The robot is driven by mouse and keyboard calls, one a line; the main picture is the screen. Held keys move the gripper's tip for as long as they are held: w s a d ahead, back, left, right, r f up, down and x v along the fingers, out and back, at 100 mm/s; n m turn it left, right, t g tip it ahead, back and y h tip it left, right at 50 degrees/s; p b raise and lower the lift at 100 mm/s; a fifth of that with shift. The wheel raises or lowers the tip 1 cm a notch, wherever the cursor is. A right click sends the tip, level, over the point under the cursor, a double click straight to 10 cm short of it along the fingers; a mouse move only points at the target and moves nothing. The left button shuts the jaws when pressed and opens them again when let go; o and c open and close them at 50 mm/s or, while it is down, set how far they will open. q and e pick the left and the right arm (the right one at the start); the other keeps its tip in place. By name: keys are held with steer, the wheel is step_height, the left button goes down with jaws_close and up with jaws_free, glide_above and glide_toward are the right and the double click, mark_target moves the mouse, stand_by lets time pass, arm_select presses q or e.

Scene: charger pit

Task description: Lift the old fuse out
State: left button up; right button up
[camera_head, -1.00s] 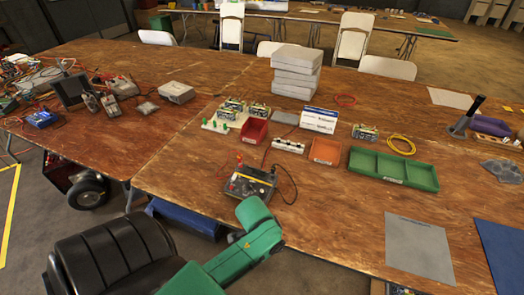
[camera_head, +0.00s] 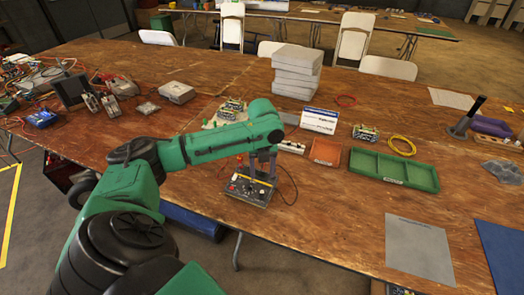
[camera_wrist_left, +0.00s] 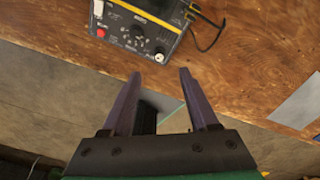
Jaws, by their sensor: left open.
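The old fuse cannot be made out in either view. A dark tester box with a yellow stripe, a dial and a red button (camera_head: 248,190) stands near the table's front edge. My left gripper (camera_head: 262,170) points down over the back of the box in the head view. In the left wrist view its fingers (camera_wrist_left: 160,76) are apart with nothing between them. A white block with dark parts (camera_head: 292,147) lies behind, partly hidden by my arm. My right gripper is out of view.
An orange bin (camera_head: 326,151) and a green divided tray (camera_head: 393,171) stand to the right. A black cable (camera_head: 291,182) loops beside the box. Bare wood lies right of the box.

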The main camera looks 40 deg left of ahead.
mark_target(262, 192)
arm_select(q)
steer(key=f, duration=0.2)
steer(key=f+p, duration=0.1)
steer(key=f, duration=0.5)
steer(key=shift+s+f+p, duration=0.25)
steer(key=shift+p, duration=0.1)
steer(key=shift+w+f, duration=0.1)
steer(key=shift+f, duration=0.1)
jaws_close()
